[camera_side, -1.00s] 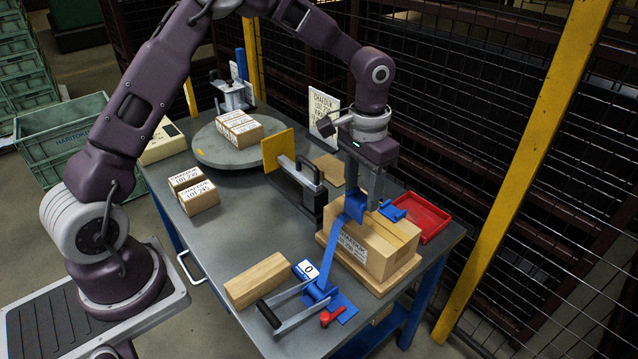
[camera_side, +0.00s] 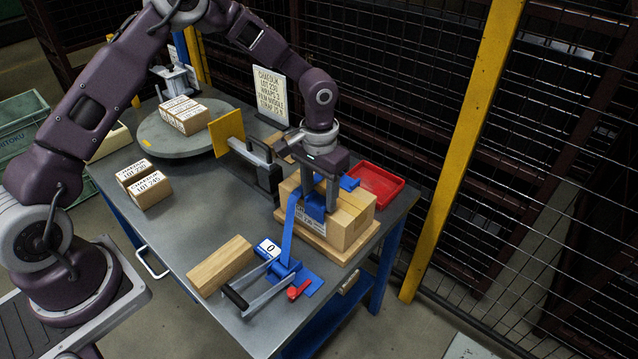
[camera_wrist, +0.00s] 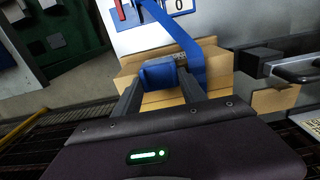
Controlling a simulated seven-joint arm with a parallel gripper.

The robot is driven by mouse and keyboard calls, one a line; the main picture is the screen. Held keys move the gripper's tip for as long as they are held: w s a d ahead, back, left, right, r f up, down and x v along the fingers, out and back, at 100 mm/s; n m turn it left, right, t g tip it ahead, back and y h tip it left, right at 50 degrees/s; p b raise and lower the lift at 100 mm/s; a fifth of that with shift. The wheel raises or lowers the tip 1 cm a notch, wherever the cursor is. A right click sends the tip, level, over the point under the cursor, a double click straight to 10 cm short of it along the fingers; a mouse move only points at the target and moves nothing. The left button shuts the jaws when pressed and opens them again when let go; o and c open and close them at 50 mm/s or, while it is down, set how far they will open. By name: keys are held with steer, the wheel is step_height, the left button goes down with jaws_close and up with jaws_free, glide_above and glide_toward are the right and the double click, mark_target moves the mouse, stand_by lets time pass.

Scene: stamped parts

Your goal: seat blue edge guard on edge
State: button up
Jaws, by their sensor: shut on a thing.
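My gripper (camera_side: 320,203) points down at the labelled side of a cardboard carton (camera_side: 350,222). It is shut on the blue edge guard (camera_side: 315,205), which shows between the fingers in the wrist view (camera_wrist: 158,74). The guard is at the carton's upper edge on the label side. I cannot tell whether it lies flush there. A blue strap (camera_side: 289,228) runs up beside the left finger from a blue tensioner (camera_side: 290,275). Another blue piece (camera_side: 349,183) sits at the carton's far top edge. My fingers partly hide the held guard and label.
The carton stands on a wooden board (camera_side: 335,255) near the table's right edge. A red tray (camera_side: 377,185) is behind it. A black-handled tool (camera_side: 266,172) and a yellow plate (camera_side: 227,132) stand to the left. A wooden block (camera_side: 220,265) lies in front.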

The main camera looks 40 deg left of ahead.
steer(key=shift+w+f, duration=0.15)
steer(key=shift+f, duration=0.15)
steer(key=o, duration=1.6)
